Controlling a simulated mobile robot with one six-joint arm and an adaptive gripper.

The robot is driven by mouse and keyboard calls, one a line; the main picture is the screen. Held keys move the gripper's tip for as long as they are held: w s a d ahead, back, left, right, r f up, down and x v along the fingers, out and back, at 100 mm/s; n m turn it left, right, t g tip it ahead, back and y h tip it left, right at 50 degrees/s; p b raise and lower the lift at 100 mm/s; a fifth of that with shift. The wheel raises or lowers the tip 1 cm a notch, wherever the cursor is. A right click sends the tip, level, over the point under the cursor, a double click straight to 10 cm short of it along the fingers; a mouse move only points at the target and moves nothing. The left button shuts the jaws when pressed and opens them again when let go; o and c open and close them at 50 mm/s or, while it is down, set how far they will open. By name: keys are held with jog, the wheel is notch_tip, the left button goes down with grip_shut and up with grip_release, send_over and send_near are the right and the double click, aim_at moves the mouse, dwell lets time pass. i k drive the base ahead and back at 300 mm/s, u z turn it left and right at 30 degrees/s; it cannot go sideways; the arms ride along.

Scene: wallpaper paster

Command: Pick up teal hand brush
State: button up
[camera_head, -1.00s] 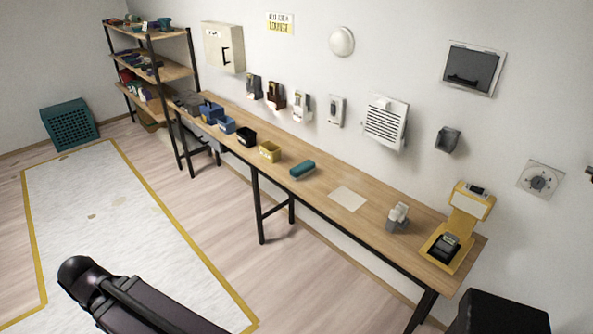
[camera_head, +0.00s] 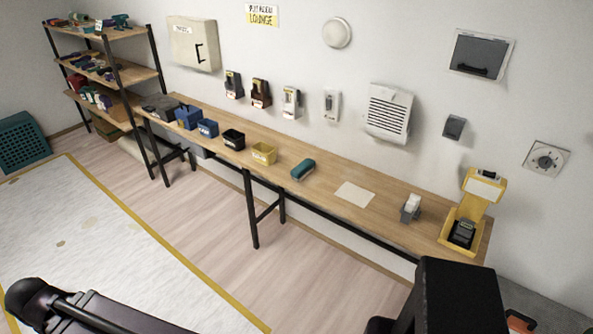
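A teal hand brush (camera_head: 303,169) lies on the long wooden wall table (camera_head: 330,184), near its front edge at mid-length. It sits between a yellow bin and a pale sheet. Dark parts of my own arm show at the bottom of the view, well apart from the brush. No gripper fingers can be made out, so I cannot see whether my gripper holds anything.
Blue, black and yellow bins, the yellow one (camera_head: 264,153) nearest the brush, stand to its left. A pale sheet (camera_head: 355,194), a small grey holder (camera_head: 410,207) and a yellow stand (camera_head: 469,212) are to its right. Open floor (camera_head: 215,225) lies before the table.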

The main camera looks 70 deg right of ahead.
aim_at(298, 173)
jog(key=i, duration=2.25)
jog(key=z, duration=0.45)
jog(key=k, duration=0.15)
jog(key=z, duration=2.4)
